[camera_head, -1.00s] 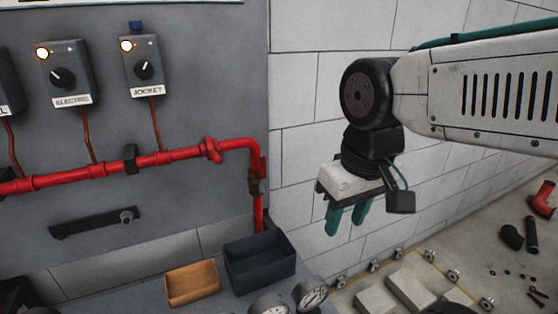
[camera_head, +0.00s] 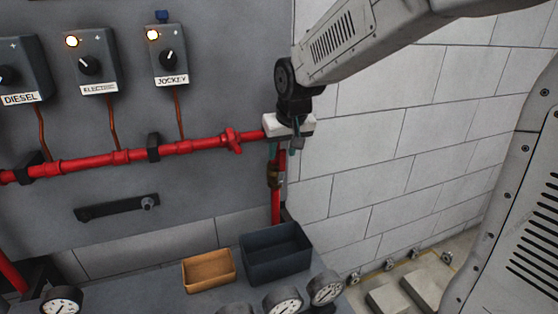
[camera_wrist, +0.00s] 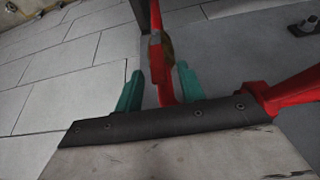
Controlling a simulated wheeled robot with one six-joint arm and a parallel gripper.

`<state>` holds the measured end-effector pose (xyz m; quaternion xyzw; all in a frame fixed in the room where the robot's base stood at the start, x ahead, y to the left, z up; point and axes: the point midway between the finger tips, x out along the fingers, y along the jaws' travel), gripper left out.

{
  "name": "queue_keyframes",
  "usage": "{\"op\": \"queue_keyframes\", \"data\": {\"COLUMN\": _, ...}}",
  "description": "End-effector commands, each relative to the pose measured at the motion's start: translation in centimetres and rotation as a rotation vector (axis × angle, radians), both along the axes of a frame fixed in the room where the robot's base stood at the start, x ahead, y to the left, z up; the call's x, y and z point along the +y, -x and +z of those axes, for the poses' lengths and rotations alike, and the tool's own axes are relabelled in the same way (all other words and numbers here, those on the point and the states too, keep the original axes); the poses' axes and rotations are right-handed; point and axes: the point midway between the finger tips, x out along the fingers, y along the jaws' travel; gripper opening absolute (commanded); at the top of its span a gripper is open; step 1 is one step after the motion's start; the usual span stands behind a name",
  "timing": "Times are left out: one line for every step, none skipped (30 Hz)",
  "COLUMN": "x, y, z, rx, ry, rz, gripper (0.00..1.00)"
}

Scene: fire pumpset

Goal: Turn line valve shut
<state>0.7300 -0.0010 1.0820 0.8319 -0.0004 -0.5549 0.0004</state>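The line valve, a brass-coloured body (camera_head: 273,175), sits on the vertical drop at the right end of the red pipe. It also shows in the wrist view (camera_wrist: 167,48), with a red part in front of it that may be its handle. My gripper (camera_head: 284,150) is just above the valve, by the pipe's elbow, and hides part of the pipe. In the wrist view the two teal fingers of my gripper (camera_wrist: 158,80) stand apart, with the red part seen between them and the brass body beyond. I cannot tell whether they touch anything.
The red pipe (camera_head: 105,158) runs along the grey panel under several switch boxes. A dark bin (camera_head: 275,268) and a tan tray (camera_head: 208,270) stand below, near gauges (camera_head: 283,302). A white block wall (camera_head: 390,150) is close on the right.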

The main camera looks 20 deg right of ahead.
Motion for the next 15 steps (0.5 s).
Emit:
{"op": "queue_keyframes", "data": {"x": 0.0, "y": -0.3, "z": -1.0, "rx": 0.005, "ry": 0.000, "rz": 0.000, "gripper": 0.39}}
{"op": "queue_keyframes", "data": {"x": 0.0, "y": -0.5, "z": -1.4, "rx": 0.004, "ry": 0.000, "rz": 0.000, "gripper": 0.39}}
{"op": "queue_keyframes", "data": {"x": 0.0, "y": -0.7, "z": -2.0, "rx": 0.005, "ry": 0.000, "rz": 0.000, "gripper": 0.39}}
{"op": "queue_keyframes", "data": {"x": 0.0, "y": -0.9, "z": -2.3, "rx": 0.005, "ry": 0.000, "rz": 0.000, "gripper": 0.39}}
{"op": "queue_keyframes", "data": {"x": 0.0, "y": -1.0, "z": -2.7, "rx": 0.004, "ry": 0.000, "rz": 0.000, "gripper": 0.39}}
{"op": "queue_keyframes", "data": {"x": 0.0, "y": -1.2, "z": -3.0, "rx": 0.003, "ry": 0.000, "rz": 0.000, "gripper": 0.39}}
{"op": "queue_keyframes", "data": {"x": 0.0, "y": -1.3, "z": -3.3, "rx": 0.004, "ry": 0.000, "rz": 0.000, "gripper": 0.39}}
{"op": "queue_keyframes", "data": {"x": 0.0, "y": -1.4, "z": -3.6, "rx": 0.004, "ry": 0.000, "rz": 0.000, "gripper": 0.39}}
{"op": "queue_keyframes", "data": {"x": 0.0, "y": -1.5, "z": -3.8, "rx": 0.003, "ry": 0.000, "rz": 0.000, "gripper": 0.39}}
{"op": "queue_keyframes", "data": {"x": 0.0, "y": -1.5, "z": -3.9, "rx": 0.002, "ry": 0.000, "rz": 0.000, "gripper": 0.39}}
{"op": "queue_keyframes", "data": {"x": 0.0, "y": -1.6, "z": -4.0, "rx": 0.001, "ry": 0.000, "rz": 0.000, "gripper": 0.39}}
{"op": "queue_keyframes", "data": {"x": 0.0, "y": -1.6, "z": -4.0, "rx": 0.001, "ry": 0.000, "rz": 0.000, "gripper": 0.39}}
{"op": "queue_keyframes", "data": {"x": 0.0, "y": -1.6, "z": -4.1, "rx": 0.001, "ry": 0.000, "rz": 0.000, "gripper": 0.39}}
{"op": "queue_keyframes", "data": {"x": 0.0, "y": -1.6, "z": -4.1, "rx": 0.001, "ry": 0.000, "rz": 0.000, "gripper": 0.39}}
{"op": "queue_keyframes", "data": {"x": 0.0, "y": -1.6, "z": -4.1, "rx": 0.001, "ry": 0.000, "rz": 0.000, "gripper": 0.39}}
